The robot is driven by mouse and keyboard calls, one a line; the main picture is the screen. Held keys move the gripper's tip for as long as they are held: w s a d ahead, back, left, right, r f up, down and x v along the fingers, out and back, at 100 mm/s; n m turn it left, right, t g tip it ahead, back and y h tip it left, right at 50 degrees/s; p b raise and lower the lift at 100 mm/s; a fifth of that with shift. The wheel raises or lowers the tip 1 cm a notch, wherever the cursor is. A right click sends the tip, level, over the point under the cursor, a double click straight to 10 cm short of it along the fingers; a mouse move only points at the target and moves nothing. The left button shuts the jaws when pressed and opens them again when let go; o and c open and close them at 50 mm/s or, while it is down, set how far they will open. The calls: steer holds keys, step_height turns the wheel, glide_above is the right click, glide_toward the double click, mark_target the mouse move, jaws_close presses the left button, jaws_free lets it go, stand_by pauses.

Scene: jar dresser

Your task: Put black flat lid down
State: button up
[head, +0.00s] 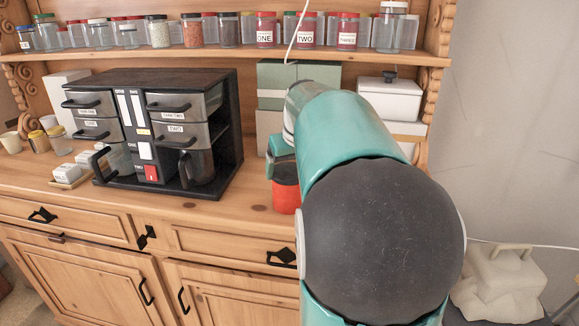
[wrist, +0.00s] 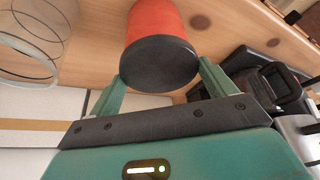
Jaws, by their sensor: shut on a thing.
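The black flat lid (wrist: 158,64) is between the two green fingers of my gripper (wrist: 160,74) in the wrist view. My gripper is shut on it. The lid covers the end of a red-orange jar (wrist: 160,26); I cannot tell whether it rests on the rim or is slightly apart. In the head view the red jar (head: 286,197) stands upright on the wooden dresser top, with the dark lid (head: 285,174) at its top. My gripper (head: 281,158) comes down from above there, and my arm hides part of it.
A black drawer organizer (head: 160,78) stands left of the jar. Green boxes (head: 285,75) and a white lidded container (head: 389,98) are behind. A clear glass jar (wrist: 30,40) is close to my gripper. A shelf of several jars (head: 228,30) runs above.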

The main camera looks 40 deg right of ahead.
steer(key=shift+f, duration=0.1)
steer(key=shift+f, duration=0.15)
steer(key=o, duration=0.9)
steer(key=shift+c, duration=0.2)
steer(key=shift+r, duration=0.5)
steer(key=v, duration=1.2)
steer(key=s+a+f+n+y, duration=0.15)
steer(key=a+f, duration=0.25)
steer(key=a, duration=0.6)
steer(key=s+a+f+n+h, duration=0.1)
steer(key=s+a+f, duration=0.25)
steer(key=a, duration=0.65)
steer(key=s+a+f+n+t, duration=0.1)
steer(key=s+a+f, duration=0.6)
steer(key=a+f, duration=0.2)
steer(key=shift+a+f+y, duration=0.35)
steer(key=shift+f+y, duration=0.1)
steer(key=shift+f, duration=0.25)
steer(key=shift+s, duration=0.15)
